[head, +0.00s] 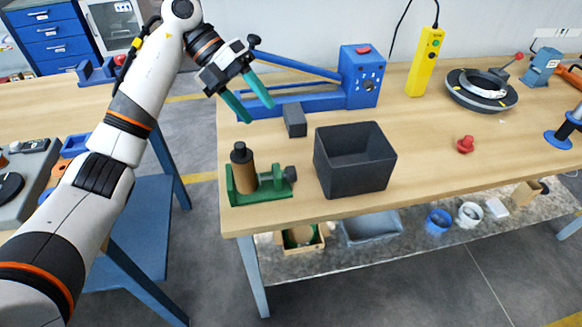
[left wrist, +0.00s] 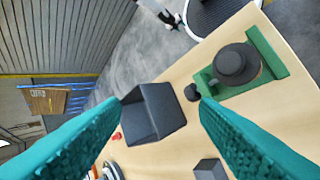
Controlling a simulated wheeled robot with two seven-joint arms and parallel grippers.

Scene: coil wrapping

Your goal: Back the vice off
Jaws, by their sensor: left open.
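The green vice (head: 262,193) stands near the table's front left corner. It holds an upright brown cylinder (head: 244,177) with a black top. The vice's black knob (head: 291,173) is on its right side. In the left wrist view the vice (left wrist: 272,52) is at the upper right, with the knob (left wrist: 192,92) at its left end and the black top (left wrist: 236,64) seen from above. My left gripper (head: 258,113) is open and empty, above and behind the vice, apart from it. Its teal fingers (left wrist: 168,100) also frame the left wrist view. My right gripper is out of view.
A dark open box (head: 355,185) stands right of the vice, close to the knob. A grey block (head: 295,121) and a blue machine (head: 361,78) with a long arm are behind. A red knob (head: 465,145) lies on the right. The tabletop between box and red knob is clear.

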